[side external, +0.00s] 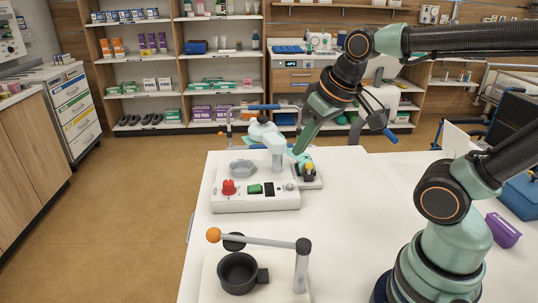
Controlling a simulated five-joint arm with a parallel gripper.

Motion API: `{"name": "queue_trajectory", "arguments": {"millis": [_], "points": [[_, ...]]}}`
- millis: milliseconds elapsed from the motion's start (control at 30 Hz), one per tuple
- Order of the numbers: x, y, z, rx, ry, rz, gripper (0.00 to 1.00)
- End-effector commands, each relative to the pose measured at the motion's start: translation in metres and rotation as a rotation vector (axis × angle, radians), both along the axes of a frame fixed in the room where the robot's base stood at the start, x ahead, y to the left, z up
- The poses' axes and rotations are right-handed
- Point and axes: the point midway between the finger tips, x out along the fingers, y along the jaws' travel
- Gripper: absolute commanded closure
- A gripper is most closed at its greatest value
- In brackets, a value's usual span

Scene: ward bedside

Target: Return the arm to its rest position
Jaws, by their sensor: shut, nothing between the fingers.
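My gripper (297,156) is in the side external view, at the end of my green and black arm, which reaches in from the right. It points down and left over the far part of the white table (345,225). It is shut, with nothing seen in it. Its tips are close to a small yellow-topped part (308,168) on a dark base; I cannot tell whether they touch.
A white device (228,204) with a red knob (229,187) and a green switch stands by the gripper. Nearer are a black pot (238,273) and an orange-knobbed lever (262,241). A purple container (503,230) lies right. The middle table is clear.

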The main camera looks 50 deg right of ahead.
Motion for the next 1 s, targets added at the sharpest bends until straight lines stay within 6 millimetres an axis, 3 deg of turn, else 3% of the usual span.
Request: {"name": "queue_trajectory", "arguments": {"millis": [200,1000], "points": [[-0.0084,0.0062,-0.0030,-0.015,-0.033,0.050,1.00],[-0.0081,0.0058,-0.0027,-0.014,-0.032,0.048,1.00]]}}
